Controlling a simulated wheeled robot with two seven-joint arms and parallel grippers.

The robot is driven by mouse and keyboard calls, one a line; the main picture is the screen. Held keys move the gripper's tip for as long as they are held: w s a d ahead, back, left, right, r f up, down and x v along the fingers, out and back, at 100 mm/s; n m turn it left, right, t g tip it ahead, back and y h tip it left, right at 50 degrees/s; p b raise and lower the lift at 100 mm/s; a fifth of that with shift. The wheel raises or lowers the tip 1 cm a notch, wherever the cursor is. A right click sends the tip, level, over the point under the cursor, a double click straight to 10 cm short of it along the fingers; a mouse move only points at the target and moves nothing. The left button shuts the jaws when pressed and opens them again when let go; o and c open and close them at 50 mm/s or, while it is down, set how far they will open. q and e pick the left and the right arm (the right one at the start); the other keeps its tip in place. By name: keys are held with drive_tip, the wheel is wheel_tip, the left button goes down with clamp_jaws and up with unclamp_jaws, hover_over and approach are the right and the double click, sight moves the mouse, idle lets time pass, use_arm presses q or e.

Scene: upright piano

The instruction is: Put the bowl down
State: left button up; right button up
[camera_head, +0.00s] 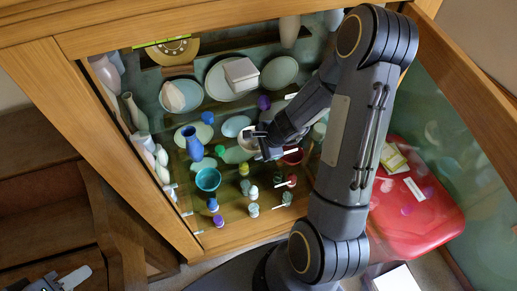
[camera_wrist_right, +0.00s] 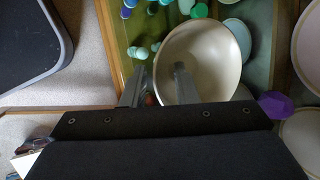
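A cream bowl (camera_wrist_right: 208,50) fills the middle of the right wrist view, its open side facing the camera. In the head view the pale bowl (camera_head: 246,138) is partly hidden by my right gripper (camera_head: 260,142). In the wrist view my right gripper (camera_wrist_right: 158,75) straddles the bowl's near left rim, one finger inside and one outside. The fingers stand apart with a gap beside the wall; firm contact is not visible. My left gripper (camera_head: 72,279) is at the bottom left corner of the head view, away from the cabinet, mostly cut off.
A glass shelf in a wooden cabinet (camera_head: 140,160) holds a blue vase (camera_head: 194,143), a teal bowl (camera_head: 208,180), several plates and small bottles (camera_head: 253,210). A red case (camera_head: 425,225) lies at right. Wooden steps (camera_head: 35,185) are at left.

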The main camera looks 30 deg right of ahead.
drive_tip(key=shift+r, duration=0.1)
drive_tip(key=shift+r+p, duration=0.25)
drive_tip(key=shift+p, duration=0.05)
drive_tip(key=p+v, duration=0.5)
drive_tip(key=v, duration=0.6)
drive_tip(key=shift+s+r+p, duration=0.25)
drive_tip(key=shift+s+p, duration=0.05)
drive_tip(key=shift+p, duration=0.1)
